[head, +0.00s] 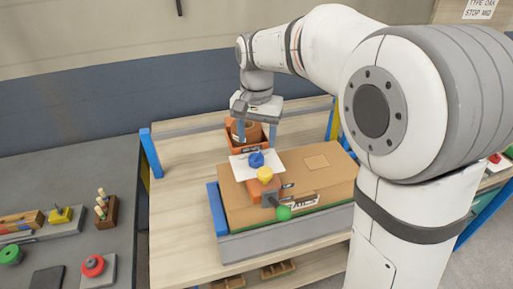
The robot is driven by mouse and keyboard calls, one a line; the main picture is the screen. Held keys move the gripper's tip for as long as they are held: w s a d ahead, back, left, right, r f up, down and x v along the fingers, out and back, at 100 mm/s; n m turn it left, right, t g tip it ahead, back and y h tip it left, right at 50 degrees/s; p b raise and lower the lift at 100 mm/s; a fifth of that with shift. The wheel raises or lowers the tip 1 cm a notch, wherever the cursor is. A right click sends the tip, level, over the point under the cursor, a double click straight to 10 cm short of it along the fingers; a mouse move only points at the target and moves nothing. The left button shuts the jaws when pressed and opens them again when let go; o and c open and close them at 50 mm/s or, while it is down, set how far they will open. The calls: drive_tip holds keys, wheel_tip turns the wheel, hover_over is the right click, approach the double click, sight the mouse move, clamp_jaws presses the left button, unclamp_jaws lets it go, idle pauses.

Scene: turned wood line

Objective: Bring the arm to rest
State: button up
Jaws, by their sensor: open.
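My arm reaches in from the right and bends down over a light wooden table (180,235). My gripper (256,137) points down with its two fingers apart, above or at an orange bin (237,148) near the back of the table. A brown rounded piece (243,129) shows in the bin, between the fingers in the picture. I cannot tell whether the fingers touch it or the bin. The fingertips are partly hard to make out.
A blue post (151,153) stands at the table's left. A dark bench (133,220) with small items stands further left.

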drive_tip(key=shift+r, duration=1.05)
drive_tip(key=shift+s+d, duration=0.1)
drive_tip(key=shift+d, duration=0.05)
drive_tip(key=s+d+f+n+t, duration=0.1)
drive_tip(key=s+d+f, duration=0.2)
drive_tip(key=s+d, duration=0.4)
drive_tip(key=s+d+f+n+t, duration=0.2)
drive_tip(key=s+d, duration=0.5)
drive_tip(key=s, duration=0.5)
drive_tip(key=shift+s+f, duration=0.2)
drive_tip(key=shift+f, duration=0.5)
